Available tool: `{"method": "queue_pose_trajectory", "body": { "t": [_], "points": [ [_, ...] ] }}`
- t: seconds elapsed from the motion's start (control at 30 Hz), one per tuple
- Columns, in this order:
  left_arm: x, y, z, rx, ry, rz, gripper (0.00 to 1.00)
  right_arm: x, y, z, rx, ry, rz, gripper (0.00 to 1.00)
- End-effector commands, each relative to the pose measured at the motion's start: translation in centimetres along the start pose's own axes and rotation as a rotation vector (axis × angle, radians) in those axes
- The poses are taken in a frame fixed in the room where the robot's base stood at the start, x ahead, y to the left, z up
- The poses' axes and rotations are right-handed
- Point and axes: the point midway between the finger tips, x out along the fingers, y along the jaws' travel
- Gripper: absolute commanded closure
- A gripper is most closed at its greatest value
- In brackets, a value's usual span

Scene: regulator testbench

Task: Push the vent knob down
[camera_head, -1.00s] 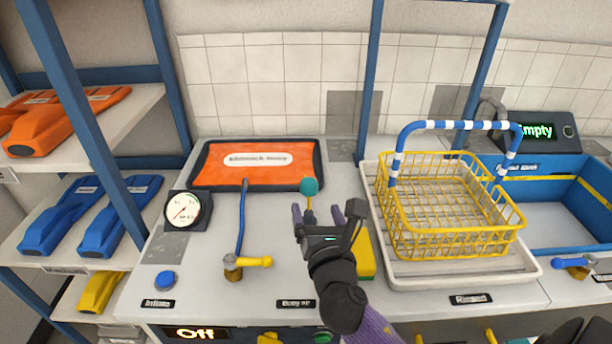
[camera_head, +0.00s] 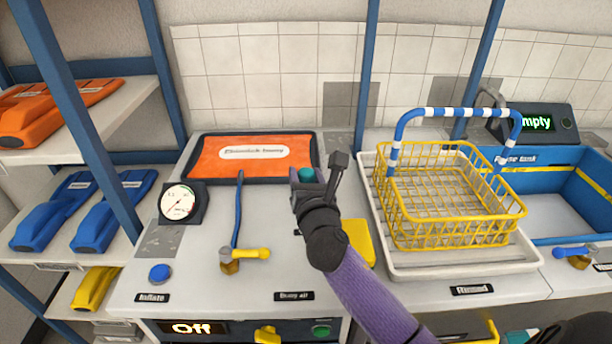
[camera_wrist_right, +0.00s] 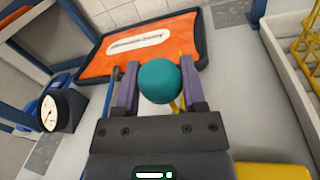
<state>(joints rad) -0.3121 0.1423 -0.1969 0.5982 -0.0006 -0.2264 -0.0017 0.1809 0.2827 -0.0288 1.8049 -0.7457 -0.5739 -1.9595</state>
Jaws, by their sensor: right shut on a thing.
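The vent knob, a teal ball (camera_head: 306,174) on a thin yellow stem, stands in front of the orange mat; it also shows in the right wrist view (camera_wrist_right: 160,82). My right gripper (camera_wrist_right: 159,70) is shut on the knob, with one purple finger on each side of it. In the head view the right gripper (camera_head: 307,181) and its wrist hide the stem and most of the knob. My left gripper is not in view.
A pressure gauge (camera_head: 180,203), a blue hose (camera_head: 238,215) with a yellow-handled valve (camera_head: 245,255) and a blue button (camera_head: 160,273) are to the left. A yellow block (camera_head: 358,242) lies close right of my wrist. A yellow basket (camera_head: 445,215) stands in a white tray (camera_head: 400,268).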

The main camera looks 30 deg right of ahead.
Motion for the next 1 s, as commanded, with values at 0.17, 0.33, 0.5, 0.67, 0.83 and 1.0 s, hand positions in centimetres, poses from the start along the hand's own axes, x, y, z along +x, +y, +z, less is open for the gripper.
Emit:
{"method": "queue_pose_trajectory", "body": {
  "t": [0.17,0.33,0.5,0.67,0.83,1.0],
  "points": [
    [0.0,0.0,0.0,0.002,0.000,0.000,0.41,0.0,0.0,0.0,0.000,0.000,0.000,1.00],
    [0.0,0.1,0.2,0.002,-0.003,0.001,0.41,0.0,0.0,0.0,0.000,0.000,0.000,1.00],
    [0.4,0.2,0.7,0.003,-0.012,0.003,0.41,0.0,-0.2,-0.8,-0.001,0.001,-0.002,1.00],
    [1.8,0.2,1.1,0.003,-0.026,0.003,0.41,0.0,-0.7,-3.1,-0.002,0.002,-0.002,1.00],
    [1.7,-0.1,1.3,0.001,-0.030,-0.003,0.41,0.0,-0.8,-3.3,0.000,0.002,-0.002,1.00],
    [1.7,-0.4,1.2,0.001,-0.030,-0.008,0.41,0.0,-0.8,-3.3,0.000,0.005,-0.002,0.38]
  ]
}}
